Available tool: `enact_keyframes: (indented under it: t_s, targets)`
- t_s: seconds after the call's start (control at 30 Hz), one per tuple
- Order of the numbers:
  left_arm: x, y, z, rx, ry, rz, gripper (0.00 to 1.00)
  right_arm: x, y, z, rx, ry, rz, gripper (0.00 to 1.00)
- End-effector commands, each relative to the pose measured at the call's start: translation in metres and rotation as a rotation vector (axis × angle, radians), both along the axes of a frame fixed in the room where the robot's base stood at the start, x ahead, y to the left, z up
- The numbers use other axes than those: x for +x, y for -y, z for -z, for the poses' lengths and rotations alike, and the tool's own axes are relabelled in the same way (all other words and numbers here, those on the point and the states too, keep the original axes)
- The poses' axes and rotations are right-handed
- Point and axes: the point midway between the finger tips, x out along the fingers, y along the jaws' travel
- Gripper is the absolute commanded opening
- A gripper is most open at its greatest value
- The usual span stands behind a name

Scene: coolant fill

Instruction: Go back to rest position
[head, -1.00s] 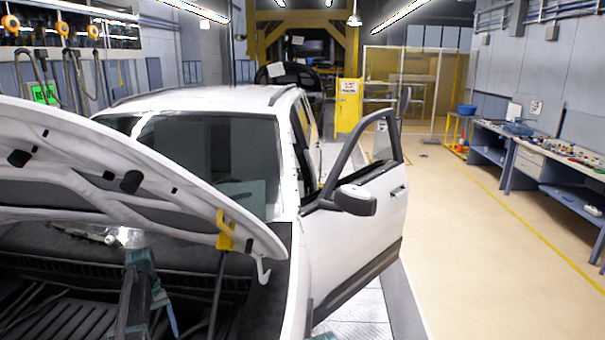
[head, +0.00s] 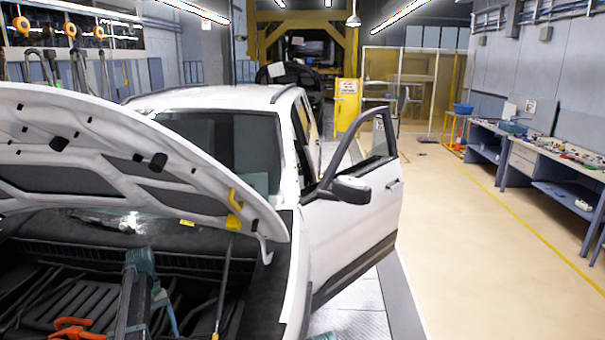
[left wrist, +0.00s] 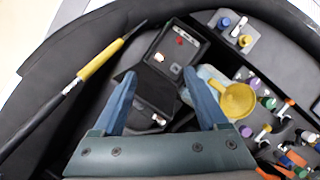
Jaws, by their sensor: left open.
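In the left wrist view my left gripper (left wrist: 160,82) has its two blue fingers spread apart with nothing held between them. It is above a dark surface with a black box (left wrist: 170,60) and a yellow funnel (left wrist: 237,100) close by. In the head view my left arm's teal end (head: 142,270) is low in the open engine bay (head: 60,290) of the white car. How far the fingers are from the parts below is hard to judge.
The raised bonnet (head: 110,150) overhangs the bay, with a support rod (head: 223,280) beside my arm. The car door (head: 352,215) stands open. An orange handle (head: 75,328) shows at lower left. Workbenches (head: 550,160) line the right wall. The floor (head: 460,260) between is clear.

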Motion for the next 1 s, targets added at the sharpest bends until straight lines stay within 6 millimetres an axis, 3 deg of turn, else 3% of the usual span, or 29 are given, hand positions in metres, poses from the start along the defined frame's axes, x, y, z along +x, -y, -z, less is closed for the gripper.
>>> enact_keyframes:
  t_s: [0.37, 0.63, 0.77, 0.9, 1.0]
  targets:
    - [-0.013, 0.055, 0.017, 0.024, 0.031, 0.106, 0.76, 0.000, 0.000, 0.014, 0.000, 0.000, -0.001, 0.50]
    - [-0.038, 0.129, 0.040, 0.055, 0.080, 0.261, 0.76, 0.000, 0.000, 0.033, -0.001, 0.000, -0.004, 0.50]
    - [-0.064, 0.180, 0.058, 0.075, 0.119, 0.383, 0.76, 0.000, 0.000, 0.048, -0.001, 0.000, -0.005, 0.50]
    - [-0.112, 0.246, 0.084, 0.103, 0.183, 0.571, 0.76, 0.000, 0.000, 0.071, -0.002, 0.000, -0.008, 0.50]
    - [-0.147, 0.284, 0.099, 0.121, 0.232, 0.708, 0.76, 0.000, 0.000, 0.085, -0.002, 0.000, -0.010, 0.50]
